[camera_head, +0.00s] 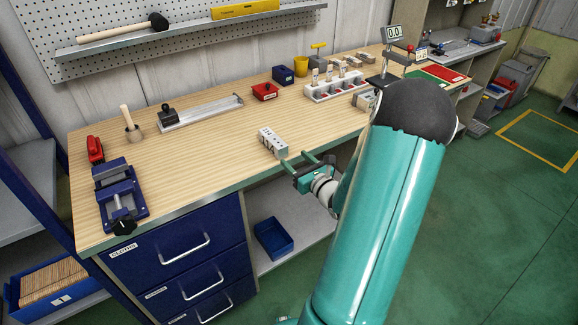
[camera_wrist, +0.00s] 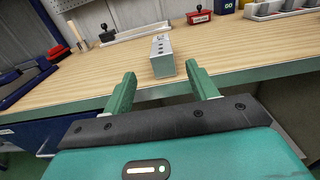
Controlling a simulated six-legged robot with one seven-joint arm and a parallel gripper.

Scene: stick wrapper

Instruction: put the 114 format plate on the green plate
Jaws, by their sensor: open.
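A grey metal block with dark holes in its top (camera_head: 272,143) lies near the front edge of the workbench. It also shows in the wrist view (camera_wrist: 162,62), beyond and between my fingertips. Small markings on its side cannot be read, so I cannot tell whether it is the 114 format plate. My gripper (camera_head: 296,160) is open and empty at the bench's front edge, with its fingers pointing at the block but short of it. The green plate (camera_head: 417,73) lies at the far right end of the bench beside a red plate (camera_head: 444,73), partly hidden by my arm.
A white rack (camera_head: 335,88) with several labelled slots stands right of the block, with grey blocks behind it. A scale display (camera_head: 394,33) rises near the green plate. A blue vise (camera_head: 118,193) is at the left.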

